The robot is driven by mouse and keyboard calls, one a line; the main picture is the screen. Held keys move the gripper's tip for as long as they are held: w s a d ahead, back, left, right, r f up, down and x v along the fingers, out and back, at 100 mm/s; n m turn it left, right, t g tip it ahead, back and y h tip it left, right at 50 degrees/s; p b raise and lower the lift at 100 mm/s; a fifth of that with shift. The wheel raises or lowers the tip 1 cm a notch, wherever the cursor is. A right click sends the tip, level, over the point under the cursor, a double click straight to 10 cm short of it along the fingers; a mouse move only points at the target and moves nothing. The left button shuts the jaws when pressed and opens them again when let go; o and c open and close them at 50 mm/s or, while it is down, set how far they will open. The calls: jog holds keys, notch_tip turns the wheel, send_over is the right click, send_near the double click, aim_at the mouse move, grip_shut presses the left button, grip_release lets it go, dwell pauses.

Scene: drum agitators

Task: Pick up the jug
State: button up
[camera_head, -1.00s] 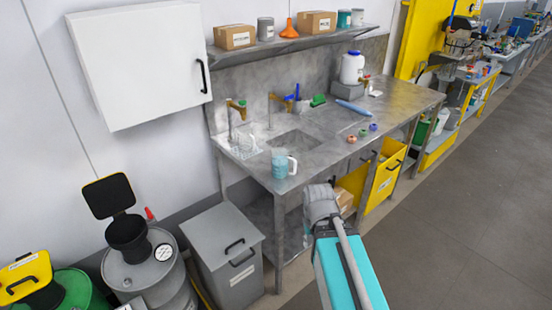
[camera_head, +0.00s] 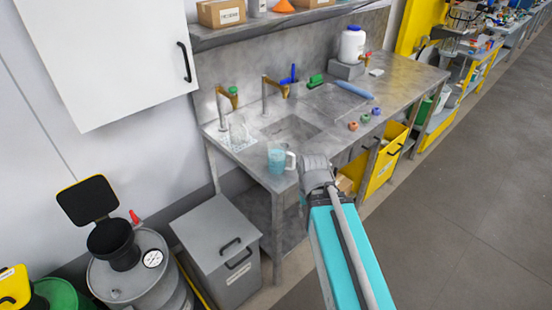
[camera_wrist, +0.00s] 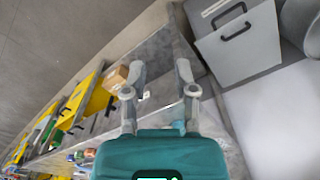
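The jug (camera_head: 277,159), translucent blue with a pale handle on its right side, stands upright on the front left part of the grey sink bench (camera_head: 245,160), in front of the basin. My arm is just to the right of the jug in the head view, near the bench's front edge, and my gripper is mostly hidden there. In the wrist view my gripper (camera_wrist: 160,78) has its two fingers apart with nothing between them.
A clear beaker (camera_head: 238,132) and brass taps stand behind the jug. A grey lidded bin (camera_head: 215,245) stands on the floor at the bench's left end; it also shows in the wrist view (camera_wrist: 237,40). A drum (camera_head: 140,270) is further left. The floor (camera_head: 450,220) at right is clear.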

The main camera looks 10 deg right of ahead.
jog(key=shift+d, duration=0.35)
jog(key=shift+w, duration=0.1)
jog(key=m+t+h+b, duration=0.2)
jog(key=m+t+h, duration=0.4)
jog(key=m, duration=0.3)
send_near(281, 160)
jog(key=s+d+r, duration=0.2)
jog(key=d, duration=0.1)
jog(key=shift+a+f+p, duration=0.2)
jog(key=shift+f+p, duration=0.05)
jog(key=shift+p, duration=0.05)
jog(key=shift+f+h, duration=0.1)
jog(key=shift+h, duration=0.2)
jog(key=b+x, duration=0.6)
jog(key=x, duration=0.2)
jog(key=shift+d, duration=0.15)
